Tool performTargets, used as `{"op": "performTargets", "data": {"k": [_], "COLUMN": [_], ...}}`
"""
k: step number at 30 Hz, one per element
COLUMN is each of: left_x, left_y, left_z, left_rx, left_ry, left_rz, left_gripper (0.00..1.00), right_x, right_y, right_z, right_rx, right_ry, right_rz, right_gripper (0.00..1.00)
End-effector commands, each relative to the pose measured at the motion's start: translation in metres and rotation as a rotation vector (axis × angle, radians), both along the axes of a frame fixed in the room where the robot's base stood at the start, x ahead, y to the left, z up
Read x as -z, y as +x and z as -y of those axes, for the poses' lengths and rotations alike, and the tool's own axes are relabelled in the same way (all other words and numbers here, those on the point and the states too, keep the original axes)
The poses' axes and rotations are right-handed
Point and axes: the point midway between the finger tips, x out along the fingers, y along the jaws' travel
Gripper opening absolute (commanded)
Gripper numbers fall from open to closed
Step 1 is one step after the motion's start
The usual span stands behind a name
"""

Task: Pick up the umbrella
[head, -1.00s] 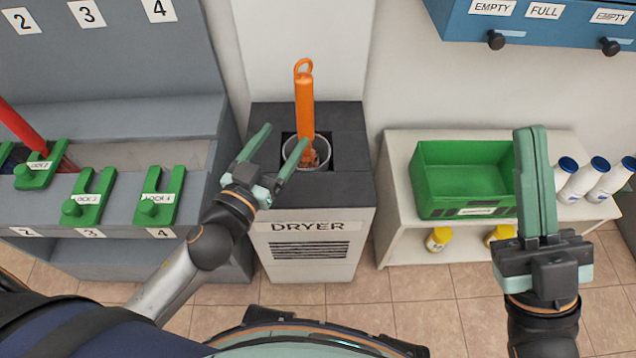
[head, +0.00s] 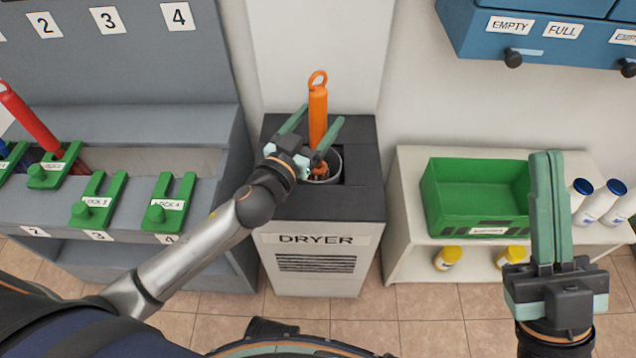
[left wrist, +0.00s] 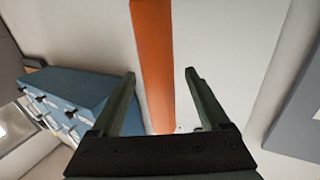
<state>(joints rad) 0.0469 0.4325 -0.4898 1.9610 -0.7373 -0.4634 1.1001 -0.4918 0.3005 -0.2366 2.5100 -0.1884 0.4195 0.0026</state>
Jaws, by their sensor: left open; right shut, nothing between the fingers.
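An orange umbrella (head: 317,112) with a loop at its top stands upright in the round cup (head: 334,166) set in the top of the dryer (head: 316,241). In the left wrist view the umbrella (left wrist: 152,60) runs between the open fingers, with a gap on both sides. My left gripper (head: 318,127) is open, close in front of the umbrella or around it, and hides part of its lower end. My right gripper (head: 547,160) is shut and empty, pointing up in front of the green bin.
A grey rack at the left holds a red umbrella (head: 30,118) and several green locks (head: 170,203). A green bin (head: 450,190) and white bottles (head: 602,202) stand on a white shelf (head: 420,240) at the right. A blue cabinet (head: 470,40) hangs above.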

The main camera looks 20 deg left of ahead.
Motion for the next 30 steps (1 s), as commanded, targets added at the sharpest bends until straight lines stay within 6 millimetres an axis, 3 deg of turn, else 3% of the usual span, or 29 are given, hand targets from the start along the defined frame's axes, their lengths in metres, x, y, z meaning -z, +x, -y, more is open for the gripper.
{"op": "performTargets", "data": {"k": [9,18,30], "left_x": [0.0,0.0,0.0], "left_y": [0.031,0.034,0.033], "left_z": [0.006,0.007,0.007], "left_rx": [-0.001,-0.001,-0.001], "left_ry": [0.001,0.0,0.0], "left_rz": [-0.001,-0.001,-0.001], "left_gripper": [0.79,0.79,0.34], "right_x": [0.007,0.007,0.007], "right_y": [0.001,0.0,0.0], "right_z": [-0.001,-0.002,-0.002], "right_rx": [-0.007,-0.012,-0.012], "right_ry": [0.007,-0.001,-0.002], "right_rz": [-0.01,-0.01,-0.008], "right_gripper": [0.0,0.0,0.0]}}
